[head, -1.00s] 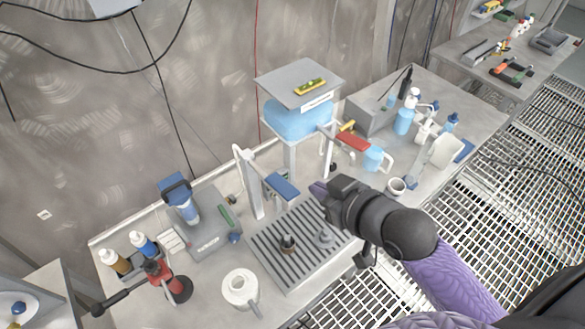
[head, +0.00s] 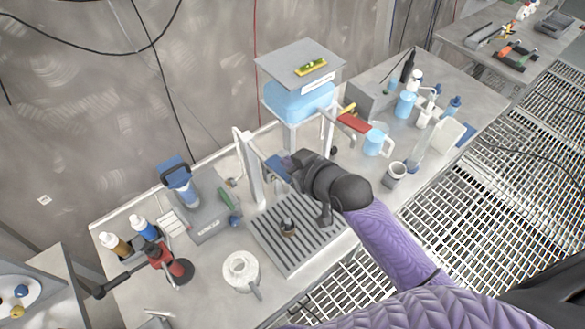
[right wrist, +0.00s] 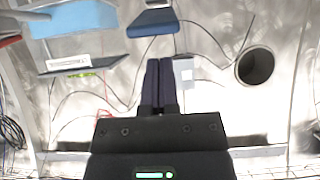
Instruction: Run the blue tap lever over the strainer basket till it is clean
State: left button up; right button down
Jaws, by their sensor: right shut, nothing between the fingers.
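The blue tap lever (head: 274,163) sits on a white tap post over a slatted drain tray (head: 268,236). My right gripper (head: 284,169) is shut and empty, with its fingertips close by the lever and partly hiding it. In the right wrist view the lever (right wrist: 153,22) lies just beyond the shut fingertips (right wrist: 158,62); I cannot tell if they touch. A small dark and brown round thing, seemingly the strainer basket (head: 288,227), stands on the tray below. I see no clear water stream. My left gripper is not in view.
A blue tank (head: 300,100) under a grey top stands behind, with a red lever (head: 354,122) beside it. A blue jug (head: 377,142) and a cup (head: 398,170) are to the right. A white round pot (head: 240,270) and a grey machine (head: 210,210) are to the left.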

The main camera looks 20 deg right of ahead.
jog(key=shift+s+d+f, duration=0.1)
jog(key=shift+s+f, duration=0.15)
jog(key=shift+f, duration=0.65)
jog(key=f+t+b, duration=0.1)
jog(key=b, duration=0.1)
jog(key=s+f+t+y+b, duration=0.1)
jog(key=b, duration=0.2)
jog(key=shift+d+f+t, duration=0.15)
jog(key=shift+t, duration=0.15)
dwell(1.3)
dwell(0.5)
